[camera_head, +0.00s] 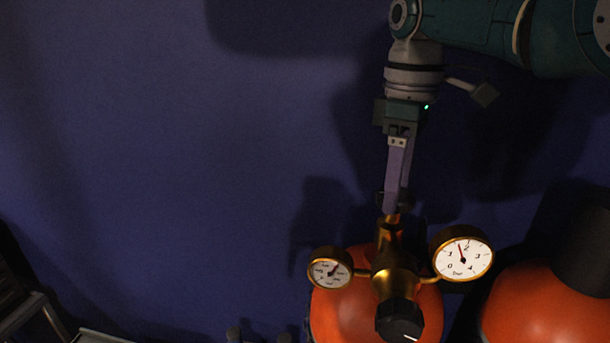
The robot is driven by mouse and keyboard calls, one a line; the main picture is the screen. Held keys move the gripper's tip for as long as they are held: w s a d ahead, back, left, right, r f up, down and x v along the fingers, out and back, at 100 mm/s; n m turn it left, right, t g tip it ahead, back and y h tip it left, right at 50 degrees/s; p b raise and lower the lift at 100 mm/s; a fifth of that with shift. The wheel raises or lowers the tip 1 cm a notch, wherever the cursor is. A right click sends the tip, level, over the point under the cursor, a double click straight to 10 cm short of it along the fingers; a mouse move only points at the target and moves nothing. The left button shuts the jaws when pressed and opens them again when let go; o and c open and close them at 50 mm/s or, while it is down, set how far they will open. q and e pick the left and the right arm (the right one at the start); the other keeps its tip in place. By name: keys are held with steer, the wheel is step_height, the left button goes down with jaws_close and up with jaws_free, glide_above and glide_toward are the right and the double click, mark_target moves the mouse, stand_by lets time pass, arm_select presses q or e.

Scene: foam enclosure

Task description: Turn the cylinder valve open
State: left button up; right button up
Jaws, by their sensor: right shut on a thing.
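An orange gas cylinder (338,312) stands at the bottom of the head view, right of centre. On it sits a brass regulator (395,275) with a small gauge (330,268) on the left, a larger gauge (462,254) on the right and a black knob (399,320) in front. The dark cylinder valve (380,198) is at the top of the brass body, mostly hidden behind the fingers. My right gripper (392,208) comes down from above and is shut on the cylinder valve. My left gripper is not in view.
A second orange cylinder (545,308) with a dark cap (585,250) stands close by at the right. A dark blue wall (170,150) fills the background. Metal frame parts (35,315) show at the lower left. The space left of the regulator looks clear.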

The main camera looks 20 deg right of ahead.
steer(key=shift+n, duration=0.6)
steer(key=o, duration=1.4)
step_height(320, 180, up, 10)
steer(key=b, duration=0.4)
